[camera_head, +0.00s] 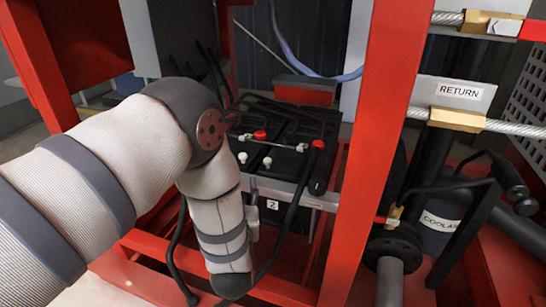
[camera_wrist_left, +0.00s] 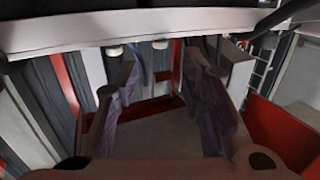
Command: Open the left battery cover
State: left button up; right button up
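The black battery (camera_head: 285,125) stands inside the red frame in the head view, with red and white caps on top. I cannot tell a separate left cover from the battery top. A pale rail (camera_head: 285,192) runs along its front, above a tag marked 2 (camera_head: 272,204). My left arm reaches down in front of the rail, and its gripper is mostly hidden behind the arm there. In the left wrist view my left gripper (camera_wrist_left: 160,55) has its two dark fingers apart with nothing clearly held between them. A pale rail (camera_wrist_left: 130,30) crosses just beyond the fingertips. My right gripper is out of view.
A red upright post (camera_head: 375,130) stands close to the right of the battery. Black cables hang around the battery front. Pipes and a RETURN label (camera_head: 460,92) are farther right. Red frame bars (camera_head: 150,250) run below my left arm.

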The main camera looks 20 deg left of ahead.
aim_at(243, 154)
pick_arm(q)
jog(key=b+x, duration=0.1)
jog(key=x, duration=0.5)
jog(key=b+x, duration=0.2)
jog(key=x, duration=0.3)
jog(key=shift+w+a+r, duration=0.2)
jog(key=shift+w, duration=0.15)
jog(key=shift+w+a+r, duration=0.1)
jog(key=shift+w, duration=0.15)
jog(key=shift+c, duration=0.6)
grip_shut()
